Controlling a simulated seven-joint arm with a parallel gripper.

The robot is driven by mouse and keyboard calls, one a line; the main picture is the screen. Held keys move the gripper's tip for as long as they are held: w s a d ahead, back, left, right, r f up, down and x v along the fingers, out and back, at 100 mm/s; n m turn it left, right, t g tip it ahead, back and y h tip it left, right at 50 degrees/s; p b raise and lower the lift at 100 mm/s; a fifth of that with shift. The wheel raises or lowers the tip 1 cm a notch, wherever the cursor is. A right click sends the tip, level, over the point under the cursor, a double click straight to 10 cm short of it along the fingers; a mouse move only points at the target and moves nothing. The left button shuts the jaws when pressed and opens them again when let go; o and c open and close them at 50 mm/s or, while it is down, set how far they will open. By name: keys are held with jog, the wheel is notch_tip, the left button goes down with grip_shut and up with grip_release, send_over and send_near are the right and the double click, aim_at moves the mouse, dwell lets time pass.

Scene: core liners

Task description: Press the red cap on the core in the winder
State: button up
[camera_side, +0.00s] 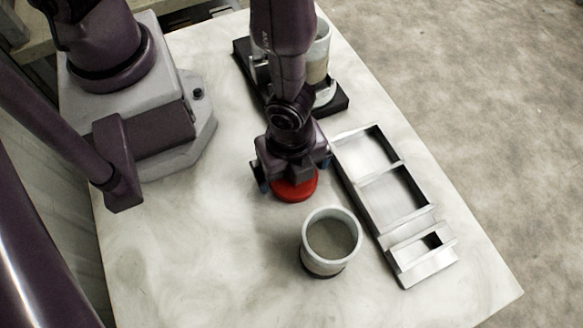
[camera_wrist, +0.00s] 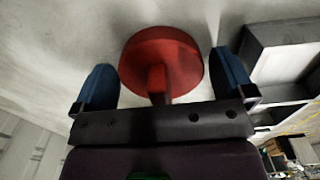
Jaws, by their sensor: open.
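The red cap (camera_side: 296,187) is a round disc below my gripper (camera_side: 292,174). In the wrist view, the cap (camera_wrist: 162,55) shows a short red stem pointing toward my gripper (camera_wrist: 166,85). The two blue fingers are spread on either side of it, with gaps between them and the cap. The cap seems to rest on the table, though contact is hard to see. The winder (camera_side: 338,103) has a black base behind my arm. A pale tubular core (camera_side: 319,68) stands upright in it, partly hidden by my arm, its top end largely covered.
An open pale cylinder (camera_side: 330,262) with a dark bottom edge stands on the table in front of the cap. A metal frame tray (camera_side: 371,205) with open compartments lies to the right. The table (camera_side: 190,255) is clear at the front left.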

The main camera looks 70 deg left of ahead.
jog(key=c, duration=0.6)
jog(key=shift+r, duration=3.05)
jog(key=shift+r, duration=0.4)
notch_tip(320, 180, up, 21)
jog(key=w+a+n, duration=0.5)
jog(key=a, duration=0.3)
jog(key=w+a+n, duration=0.4)
jog(key=a, duration=0.4)
jog(key=shift+w+d+f, duration=0.1)
jog(key=shift+d+f, duration=0.05)
jog(key=shift+f, duration=2.45)
jog(key=shift+d+f, duration=0.1)
jog(key=shift+f, duration=2.45)
